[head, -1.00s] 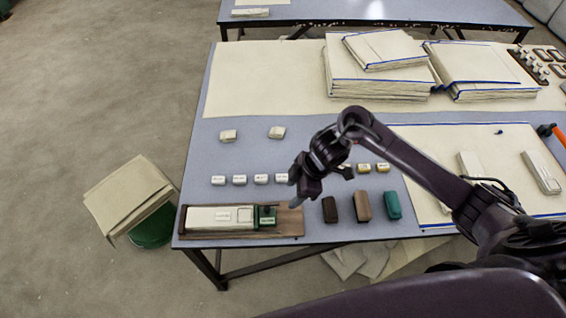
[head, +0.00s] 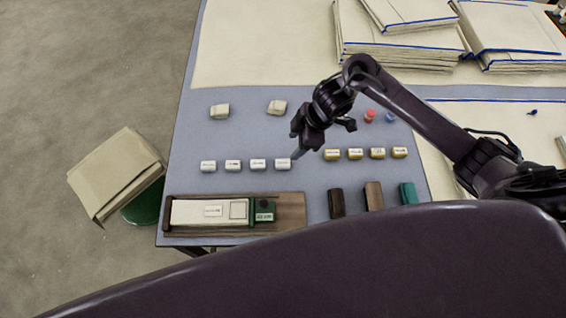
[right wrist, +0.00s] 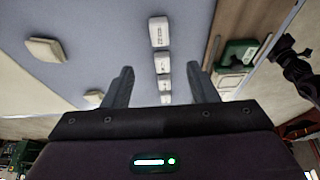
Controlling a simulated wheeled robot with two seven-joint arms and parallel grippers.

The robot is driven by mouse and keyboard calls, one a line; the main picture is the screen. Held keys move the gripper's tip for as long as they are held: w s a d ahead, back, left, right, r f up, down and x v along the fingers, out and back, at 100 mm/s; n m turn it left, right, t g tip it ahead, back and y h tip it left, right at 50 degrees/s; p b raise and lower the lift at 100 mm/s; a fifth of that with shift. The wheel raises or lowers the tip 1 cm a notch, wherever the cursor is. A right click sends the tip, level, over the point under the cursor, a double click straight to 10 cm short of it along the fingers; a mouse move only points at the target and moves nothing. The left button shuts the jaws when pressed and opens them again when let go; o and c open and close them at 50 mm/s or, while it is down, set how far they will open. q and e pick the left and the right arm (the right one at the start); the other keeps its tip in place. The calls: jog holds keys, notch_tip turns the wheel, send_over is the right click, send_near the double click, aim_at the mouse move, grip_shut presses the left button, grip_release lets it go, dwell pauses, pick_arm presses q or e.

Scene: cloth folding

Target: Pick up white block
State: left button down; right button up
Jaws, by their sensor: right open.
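Several white blocks with dark markings stand in a row on the grey-blue table (head: 250,130). In the right wrist view my right gripper (right wrist: 160,75) is open and empty. There the row of white blocks runs between its two fingers, with the nearest-looking white block (right wrist: 158,32) just beyond the fingertips.
A wooden tray (head: 290,199) holds a pale box and a green block (head: 264,212). Yellow blocks (head: 355,154) stand right of the gripper, with dark, brown and teal blocks in front. Two cream blocks (head: 277,107) lie behind. Folded cloth stacks (head: 400,55) fill the back.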

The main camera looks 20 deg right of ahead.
aim_at(280, 163)
jog(key=f+b, duration=0.2)
jog(key=f, duration=0.2)
jog(key=shift+w+b, duration=0.2)
jog(key=shift+b, duration=0.1)
jog(key=shift+a+f, duration=0.15)
jog(key=shift+f, duration=0.1)
jog(key=x, duration=0.3)
jog(key=a+x, duration=0.1)
jog(key=x, duration=0.2)
jog(key=shift+a+f+p, duration=0.15)
jog(key=shift+a+p, duration=0.1)
jog(key=shift+p, duration=0.05)
pick_arm(q)
notch_tip(280, 163, down, 3)
jog(key=shift+w, duration=0.1)
pick_arm(e)
jog(key=shift+c, duration=0.4)
jog(key=c, duration=1)
